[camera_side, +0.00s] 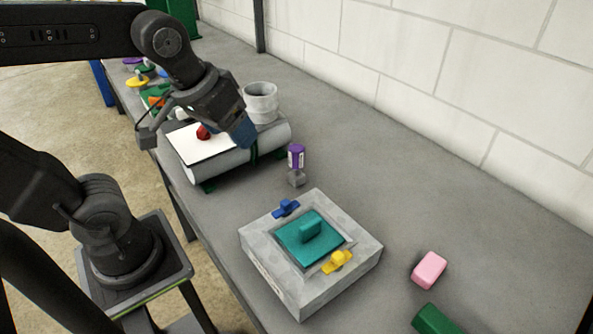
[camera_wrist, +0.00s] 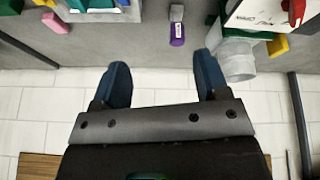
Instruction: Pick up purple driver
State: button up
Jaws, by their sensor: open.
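The purple driver (camera_side: 296,157) stands upright in the side view, with a purple body, a pale label and a grey part below it. In the wrist view the purple driver (camera_wrist: 177,32) shows ahead of the fingertips, between their lines and nearer the right one. My gripper (camera_side: 243,133) is in the air above the right end of the grey duct, to the left of the driver and apart from it. In the wrist view my gripper (camera_wrist: 160,75) has its two blue fingers spread wide with nothing between them.
A grey duct (camera_side: 228,167) with a white sheet and red object lies left of the driver, with a grey cup (camera_side: 260,103) behind. A grey box (camera_side: 262,262) with a teal lid stands in front. A pink block (camera_side: 429,269) and green piece (camera_side: 436,320) lie right.

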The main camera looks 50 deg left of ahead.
jog(key=w+a+n+g, duration=0.2)
jog(key=w+n, duration=0.5)
jog(key=w, duration=0.1)
jog(key=n+g, duration=0.3)
jog(key=n, duration=0.5)
send_over(297, 158)
jog(key=a, duration=0.2)
notch_tip(297, 158, down, 4)
jog(key=f, duration=0.8)
jog(key=shift+w+f, duration=0.3)
jog(key=shift+f, duration=0.05)
jog(key=shift+w+d+f, duration=0.1)
jog(key=shift+d+f, duration=0.05)
jog(key=shift+f, duration=1.15)
jog(key=shift+w+d+f, duration=0.1)
jog(key=shift+d+f, duration=0.05)
jog(key=shift+f, duration=1.15)
jog(key=shift+c, duration=0.5)
jog(key=c, duration=1)
